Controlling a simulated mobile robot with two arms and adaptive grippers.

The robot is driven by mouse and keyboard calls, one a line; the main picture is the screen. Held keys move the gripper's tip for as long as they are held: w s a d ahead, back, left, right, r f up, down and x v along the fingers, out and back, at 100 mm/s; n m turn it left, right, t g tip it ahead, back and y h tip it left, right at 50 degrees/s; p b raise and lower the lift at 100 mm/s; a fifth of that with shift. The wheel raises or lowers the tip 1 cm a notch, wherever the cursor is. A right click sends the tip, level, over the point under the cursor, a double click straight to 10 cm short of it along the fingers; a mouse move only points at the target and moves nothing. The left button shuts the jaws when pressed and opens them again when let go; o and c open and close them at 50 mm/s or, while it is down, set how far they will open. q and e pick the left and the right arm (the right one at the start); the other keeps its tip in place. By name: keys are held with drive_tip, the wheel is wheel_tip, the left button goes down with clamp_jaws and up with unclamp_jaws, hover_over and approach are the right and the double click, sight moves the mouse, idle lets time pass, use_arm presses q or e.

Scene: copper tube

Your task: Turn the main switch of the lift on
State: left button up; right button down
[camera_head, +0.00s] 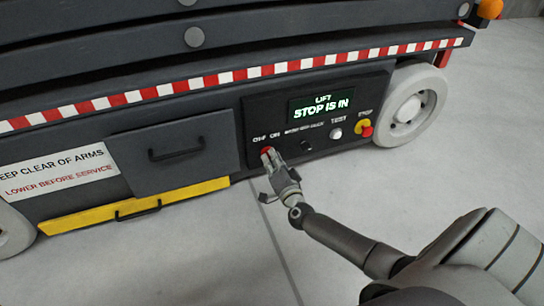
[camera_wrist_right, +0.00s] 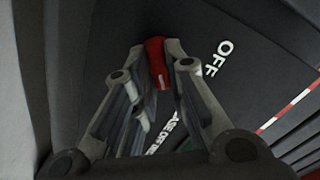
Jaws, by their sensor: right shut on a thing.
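The main switch is a red knob (camera_head: 266,150) on the black control panel (camera_head: 262,119) of the lift, below the lettering "OFF ON". My right gripper (camera_head: 271,160) reaches it from below and is shut on it. In the right wrist view the red knob (camera_wrist_right: 157,62) sits between the two fingertips of the right gripper (camera_wrist_right: 160,65), with the word "OFF" to its right. The fingers hide part of the knob in the head view. My left gripper is not in view.
Right of the switch are a dark round fitting (camera_head: 306,145), a white test button (camera_head: 336,133) and a red stop button on a yellow base (camera_head: 366,128). A grey drawer (camera_head: 172,150) and yellow tray (camera_head: 90,217) are at left. The floor in front is clear.

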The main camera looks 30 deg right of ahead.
drive_tip(key=shift+m, duration=0.6)
drive_tip(key=c, duration=1.4)
unclamp_jaws()
drive_tip(key=shift+c, duration=0.2)
drive_tip(key=shift+s, duration=0.15)
drive_tip(key=v, duration=1.1)
drive_tip(key=shift+s+a, duration=0.2)
drive_tip(key=shift+s, duration=0.15)
